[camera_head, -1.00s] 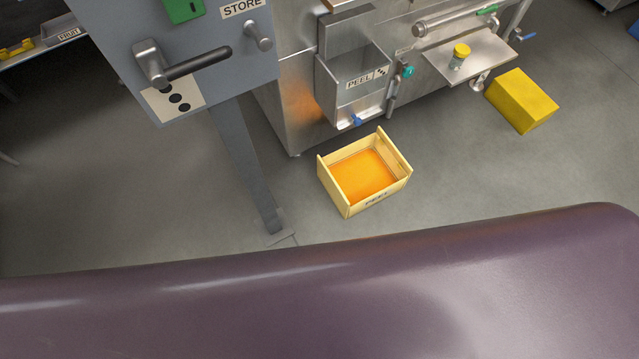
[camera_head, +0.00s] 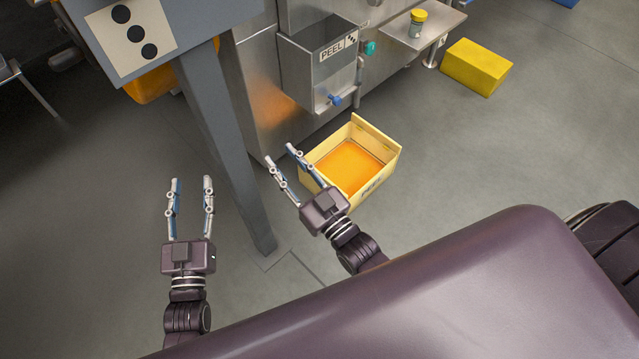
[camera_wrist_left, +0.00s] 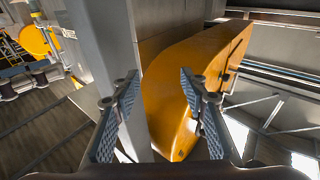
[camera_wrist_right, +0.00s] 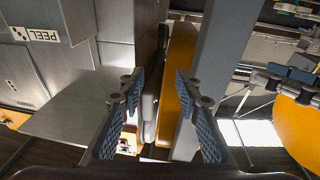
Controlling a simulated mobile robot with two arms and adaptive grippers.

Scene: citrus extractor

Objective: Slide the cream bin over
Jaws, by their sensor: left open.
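My right gripper (camera_head: 280,158) is open and empty. In the head view it overlaps the bin's left edge; I cannot tell whether it touches or is above it. The right wrist view also shows its spread fingers (camera_wrist_right: 155,90). My left gripper (camera_head: 190,182) is open and empty, further left over bare floor, and its fingers show in the left wrist view (camera_wrist_left: 160,90).
A steel machine with a PEEL chute (camera_head: 318,75) stands behind the bin. A grey post (camera_head: 225,140) comes down to the floor left of the bin. A yellow block (camera_head: 477,67) lies at the right. The floor right of the bin is clear.

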